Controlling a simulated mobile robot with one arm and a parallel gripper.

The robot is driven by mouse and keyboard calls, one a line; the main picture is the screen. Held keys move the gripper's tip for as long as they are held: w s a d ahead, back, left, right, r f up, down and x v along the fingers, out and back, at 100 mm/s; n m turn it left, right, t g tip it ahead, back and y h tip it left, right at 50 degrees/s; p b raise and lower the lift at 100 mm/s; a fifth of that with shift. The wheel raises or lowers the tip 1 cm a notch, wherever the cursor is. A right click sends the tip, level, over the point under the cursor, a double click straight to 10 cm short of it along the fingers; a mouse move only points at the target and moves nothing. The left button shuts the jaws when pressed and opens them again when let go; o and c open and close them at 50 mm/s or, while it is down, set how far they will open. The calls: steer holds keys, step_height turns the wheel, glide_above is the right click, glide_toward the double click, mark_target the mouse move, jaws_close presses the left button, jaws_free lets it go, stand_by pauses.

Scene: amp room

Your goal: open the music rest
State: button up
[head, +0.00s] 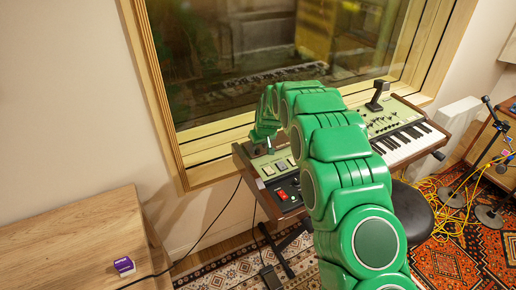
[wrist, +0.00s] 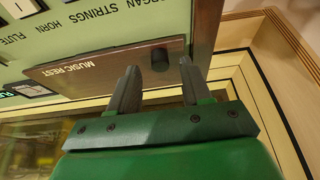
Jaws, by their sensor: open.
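The music rest (wrist: 100,66) is a brown wooden panel lettered "MUSIC REST" in the wrist view, lying flat against the pale green keyboard panel. A dark round knob (wrist: 160,59) stands near its right end. My gripper (wrist: 158,72) is open, with one finger on each side of the knob in the picture. Nothing is clamped, and I cannot tell whether a finger touches the knob. In the head view my gripper (head: 264,138) is at the far left of the keyboard instrument (head: 398,122); my green arm covers its middle, and the music rest is not clear there.
A window with a wooden frame (head: 158,95) stands close behind the instrument. A black lever (head: 377,95) rises at its back right. A wooden desk (head: 75,245) with a small purple box (head: 124,266) is at left. A dark stool (head: 413,212) and yellow cables (head: 447,215) lie right.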

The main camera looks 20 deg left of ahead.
steer(key=shift+x, duration=0.95)
jaws_close()
